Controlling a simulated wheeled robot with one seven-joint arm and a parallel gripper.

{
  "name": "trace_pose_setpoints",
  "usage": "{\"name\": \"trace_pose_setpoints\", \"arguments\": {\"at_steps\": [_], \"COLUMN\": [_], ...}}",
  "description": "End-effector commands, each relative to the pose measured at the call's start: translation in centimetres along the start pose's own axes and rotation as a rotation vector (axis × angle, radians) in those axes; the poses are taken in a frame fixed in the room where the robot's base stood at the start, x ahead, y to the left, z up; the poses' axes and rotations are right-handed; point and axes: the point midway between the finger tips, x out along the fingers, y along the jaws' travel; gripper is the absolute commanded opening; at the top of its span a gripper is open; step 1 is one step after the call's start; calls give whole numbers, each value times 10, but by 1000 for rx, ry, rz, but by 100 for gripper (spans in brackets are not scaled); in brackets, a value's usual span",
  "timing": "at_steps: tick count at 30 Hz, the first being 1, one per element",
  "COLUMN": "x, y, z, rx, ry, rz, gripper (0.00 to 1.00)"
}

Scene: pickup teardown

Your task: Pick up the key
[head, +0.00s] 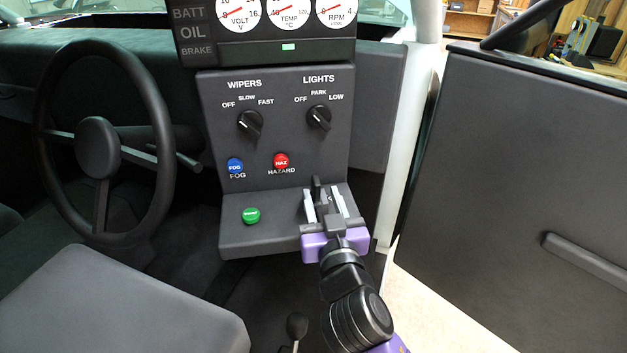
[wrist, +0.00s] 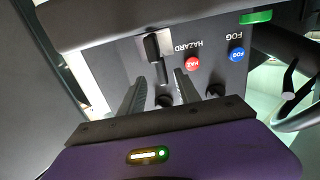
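The key is a dark upright piece (head: 317,187) on the lower shelf of the dashboard console, right of the green button. In the wrist view the key (wrist: 152,46) shows as a black block on a thin stem, near the fingertips. My gripper (head: 323,196) reaches over the shelf with its two fingers apart. In the wrist view my gripper (wrist: 159,80) is open, with a clear gap between the fingers. The key's head is beyond the fingertips there. I cannot tell whether either finger touches it.
The console (head: 278,130) carries wiper and light knobs, a blue fog button (head: 235,165) and a red hazard button (head: 281,160). The green button (head: 251,215) sits left of my gripper. A steering wheel (head: 105,145) is at left, an open door (head: 520,190) at right.

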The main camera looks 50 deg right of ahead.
Motion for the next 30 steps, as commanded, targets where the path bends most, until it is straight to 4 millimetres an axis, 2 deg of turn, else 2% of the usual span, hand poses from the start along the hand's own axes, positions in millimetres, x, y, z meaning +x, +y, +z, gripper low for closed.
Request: {"name": "trace_pose_setpoints", "arguments": {"at_steps": [10, 18, 27, 28, 30], "x": [35, 70, 76, 76, 76], "y": [-1, -4, -4, -4, -4], "z": [-3, -1, 2, 2, 2], "rx": [0, -1, 0, 0, 0], "ry": [1, 1, 1, 1, 1], "rz": [1, 1, 0, 0, 0], "gripper": [39, 39, 39, 37, 23]}}
